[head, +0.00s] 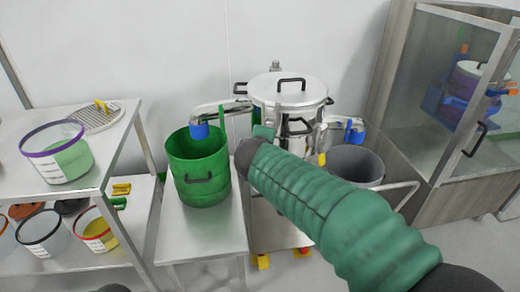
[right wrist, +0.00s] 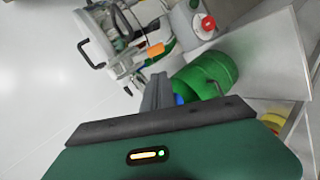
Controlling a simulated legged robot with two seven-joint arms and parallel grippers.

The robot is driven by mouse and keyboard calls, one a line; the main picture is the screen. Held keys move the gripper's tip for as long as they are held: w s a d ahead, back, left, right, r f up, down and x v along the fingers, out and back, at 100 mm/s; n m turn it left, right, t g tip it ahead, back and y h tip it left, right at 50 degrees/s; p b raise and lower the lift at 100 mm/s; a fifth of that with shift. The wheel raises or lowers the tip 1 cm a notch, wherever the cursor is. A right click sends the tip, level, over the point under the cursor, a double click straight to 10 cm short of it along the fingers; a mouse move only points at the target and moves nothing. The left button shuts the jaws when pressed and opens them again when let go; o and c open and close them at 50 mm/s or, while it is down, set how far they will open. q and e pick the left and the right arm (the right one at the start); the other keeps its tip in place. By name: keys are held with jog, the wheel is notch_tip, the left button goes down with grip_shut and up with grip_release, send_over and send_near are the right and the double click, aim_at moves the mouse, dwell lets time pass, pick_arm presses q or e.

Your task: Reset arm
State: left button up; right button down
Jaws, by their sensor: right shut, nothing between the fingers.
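My right arm in its green sleeve reaches in from the lower right of the head view. Its end (head: 256,143) is in front of the steel vessel (head: 290,90) and hides part of its body. In the right wrist view, my right gripper (right wrist: 158,82) has its grey fingers together with nothing between them. The green bucket (head: 198,170) on the small steel table stands left of the arm's end, apart from it. It also shows in the right wrist view (right wrist: 210,75), partly behind the fingers. My left gripper is not in view.
A steel shelf (head: 115,165) at left holds a purple-rimmed tub (head: 57,152), a perforated disc (head: 97,117) and several tubs below. A grey bin (head: 355,165) stands right of the vessel. A glass-doored cabinet (head: 440,90) fills the right. Floor is clear at lower right.

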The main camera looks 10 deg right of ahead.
jog(key=s+d+f+m+g, duration=0.5)
jog(key=s+f, duration=0.4)
jog(key=f, duration=0.5)
jog(key=s+d+f+m+g+y, duration=0.1)
jog(key=s+d+f+m+g, duration=0.2)
jog(key=s+f, duration=0.55)
jog(key=s+d+f+m+g+y, duration=0.15)
jog(key=s+f+m, duration=0.35)
jog(key=s, duration=0.6)
notch_tip(320, 180, up, 26)
jog(key=p, duration=2.5)
jog(key=shift+w+d+t, duration=0.15)
jog(key=shift+w+t, duration=0.2)
jog(key=shift+t, duration=0.1)
jog(key=shift+r, duration=0.1)
